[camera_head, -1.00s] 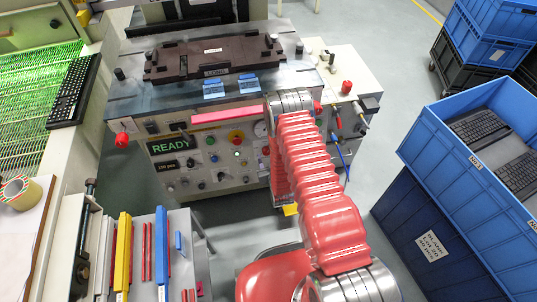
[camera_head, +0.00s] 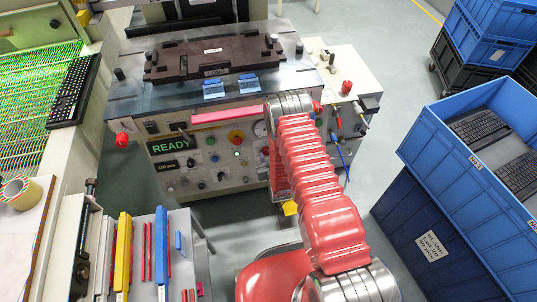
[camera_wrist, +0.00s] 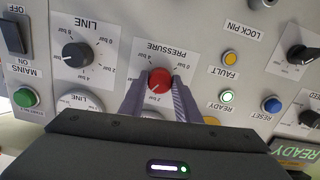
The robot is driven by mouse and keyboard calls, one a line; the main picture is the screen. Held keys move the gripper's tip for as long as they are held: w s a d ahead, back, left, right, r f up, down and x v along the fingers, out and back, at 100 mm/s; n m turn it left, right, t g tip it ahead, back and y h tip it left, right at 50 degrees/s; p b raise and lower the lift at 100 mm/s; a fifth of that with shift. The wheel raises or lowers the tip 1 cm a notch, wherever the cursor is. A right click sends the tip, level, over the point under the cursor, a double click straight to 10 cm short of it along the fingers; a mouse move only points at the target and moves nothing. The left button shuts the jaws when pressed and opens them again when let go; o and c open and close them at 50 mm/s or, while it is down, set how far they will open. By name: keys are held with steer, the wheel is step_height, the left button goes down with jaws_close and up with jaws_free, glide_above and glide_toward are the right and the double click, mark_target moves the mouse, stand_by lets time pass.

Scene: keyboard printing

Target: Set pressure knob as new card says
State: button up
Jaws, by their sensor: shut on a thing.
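The red pressure knob (camera_wrist: 159,80) sits on a white plate marked PRESSURE (camera_wrist: 166,55) in the wrist view, where the lettering is upside down. My gripper (camera_wrist: 160,88) is shut on this knob, one grey finger on each side. A pale pointer line on the knob points to the lower left of the picture. The small bar figures around it are partly covered by the fingers and hard to read. In the head view my red arm hides the gripper and the knob. I cannot make out a card with a pressure setting in either view.
The black LINE knob (camera_wrist: 77,55) is left of the pressure knob. The yellow FAULT lamp (camera_wrist: 230,58), lit READY lamp (camera_wrist: 227,96) and blue RESET button (camera_wrist: 271,104) are to its right. A blue crate (camera_head: 478,165) of keyboards stands right of my arm.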

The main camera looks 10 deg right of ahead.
steer(key=c, duration=0.3)
steer(key=shift+d, duration=0.1)
steer(key=shift+n, duration=0.4)
steer(key=shift+n+h, duration=0.3)
steer(key=shift+n, duration=2.4)
steer(key=shift+a, duration=0.2)
steer(key=o, duration=1)
steer(key=shift+o, duration=0.2)
